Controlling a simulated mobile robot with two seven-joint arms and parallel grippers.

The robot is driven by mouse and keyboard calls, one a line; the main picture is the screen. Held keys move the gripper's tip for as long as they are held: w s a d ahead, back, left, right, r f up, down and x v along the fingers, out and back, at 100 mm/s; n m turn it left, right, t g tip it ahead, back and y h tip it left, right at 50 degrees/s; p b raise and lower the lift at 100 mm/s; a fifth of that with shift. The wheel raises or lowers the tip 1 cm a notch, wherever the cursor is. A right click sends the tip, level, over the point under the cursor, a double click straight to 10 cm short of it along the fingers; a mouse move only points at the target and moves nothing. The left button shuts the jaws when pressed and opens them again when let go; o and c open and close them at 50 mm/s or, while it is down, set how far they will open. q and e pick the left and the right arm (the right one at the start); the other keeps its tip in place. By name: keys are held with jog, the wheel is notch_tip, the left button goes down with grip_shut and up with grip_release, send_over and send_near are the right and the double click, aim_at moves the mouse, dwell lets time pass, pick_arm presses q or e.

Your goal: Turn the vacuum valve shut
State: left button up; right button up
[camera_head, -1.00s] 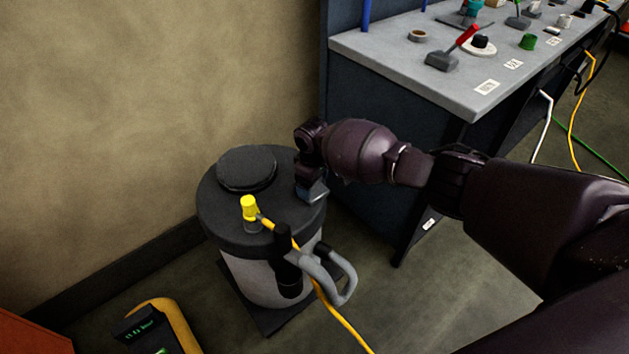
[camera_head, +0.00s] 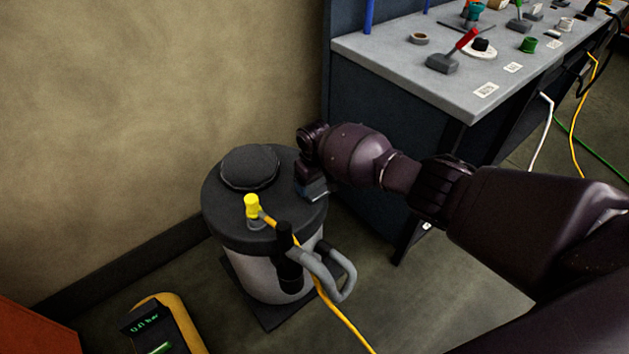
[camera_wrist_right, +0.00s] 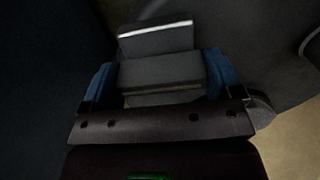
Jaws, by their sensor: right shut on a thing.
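A dark round-lidded drum (camera_head: 222,222) with a pale grey body stands on the floor by the wall. On its lid are a round black cap (camera_head: 248,167) and a yellow-topped knob or fitting (camera_head: 251,207); I cannot tell for sure which part is the vacuum valve. My right gripper (camera_head: 314,190) is at the lid's right edge, pointing down. In the right wrist view its blue fingers (camera_wrist_right: 160,80) are shut on a grey block-shaped part (camera_wrist_right: 160,70). The part's join with the drum is hidden. My left gripper is not in view.
A grey hose handle (camera_head: 340,275) and a yellow cable (camera_head: 345,325) are at the drum's front. A yellow and black device (camera_head: 165,325) with a green display lies at lower left. A workbench (camera_head: 400,75) with tools stands at upper right.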

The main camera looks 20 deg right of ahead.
jog(key=o, duration=0.7)
jog(key=shift+o, duration=0.2)
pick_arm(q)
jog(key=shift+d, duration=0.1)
pick_arm(e)
jog(key=shift+r, duration=0.3)
notch_tip(320, 180, up, 4)
jog(key=shift+w+r+p, duration=0.1)
jog(key=shift+r+p, duration=0.05)
jog(key=shift+p, duration=0.75)
notch_tip(320, 180, up, 5)
jog(key=shift+f+p, duration=0.1)
jog(key=shift+p, duration=0.6)
jog(key=shift+r, duration=0.45)
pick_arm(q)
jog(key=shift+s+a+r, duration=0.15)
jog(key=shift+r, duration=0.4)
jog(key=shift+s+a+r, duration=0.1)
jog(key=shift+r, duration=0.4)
